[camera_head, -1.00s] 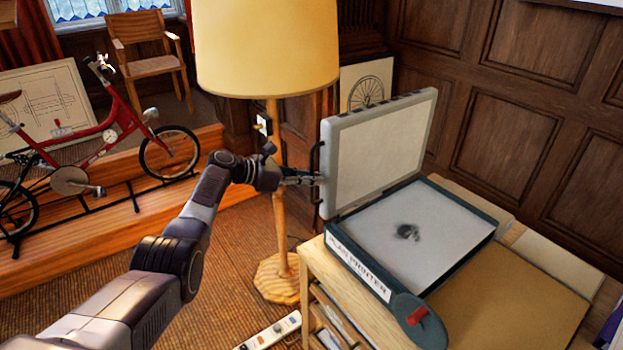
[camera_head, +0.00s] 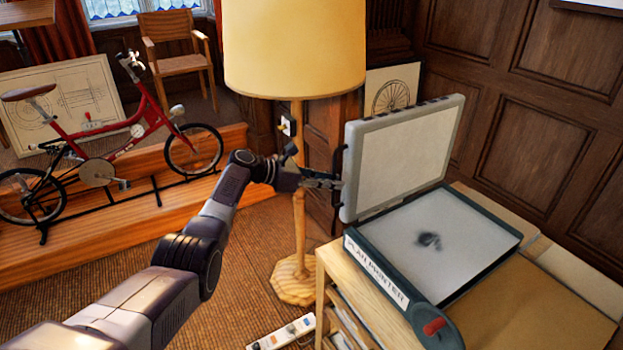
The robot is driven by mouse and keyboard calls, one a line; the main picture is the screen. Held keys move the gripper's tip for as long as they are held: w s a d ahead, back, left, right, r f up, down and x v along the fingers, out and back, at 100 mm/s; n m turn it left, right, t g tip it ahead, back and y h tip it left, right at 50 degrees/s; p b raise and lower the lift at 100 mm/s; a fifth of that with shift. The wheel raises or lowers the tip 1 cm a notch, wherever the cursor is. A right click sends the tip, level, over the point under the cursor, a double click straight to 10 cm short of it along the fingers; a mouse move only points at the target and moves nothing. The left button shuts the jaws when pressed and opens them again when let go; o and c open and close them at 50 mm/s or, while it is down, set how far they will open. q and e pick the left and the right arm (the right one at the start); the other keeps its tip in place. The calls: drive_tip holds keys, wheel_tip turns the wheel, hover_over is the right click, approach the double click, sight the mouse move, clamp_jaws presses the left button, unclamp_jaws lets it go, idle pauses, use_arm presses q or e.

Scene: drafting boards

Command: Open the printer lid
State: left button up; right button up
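The plan printer (camera_head: 376,272) stands on a wooden cabinet at the right, with a dark grey frame, a pale bed (camera_head: 465,222) with a dark smudge, and a red switch (camera_head: 434,326). Its pale grey lid (camera_head: 405,155) is raised and stands nearly upright at the back left of the bed. A dark handle (camera_head: 338,163) sits on the lid's left edge. My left arm reaches in from the lower left. My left gripper (camera_head: 334,182) is at this handle, and its fingers look closed on it; the exact contact is small and dark. My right gripper is not in view.
A floor lamp (camera_head: 297,218) with a yellow shade stands just behind my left gripper. A power strip (camera_head: 282,332) lies on the carpet beside the cabinet. A red exercise bike (camera_head: 120,140) stands at the left. A panelled wall (camera_head: 545,130) is behind the printer.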

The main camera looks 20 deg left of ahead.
use_arm(q)
drive_tip(key=v, duration=1.1)
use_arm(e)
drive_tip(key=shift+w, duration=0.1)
use_arm(q)
drive_tip(key=shift+s, duration=0.1)
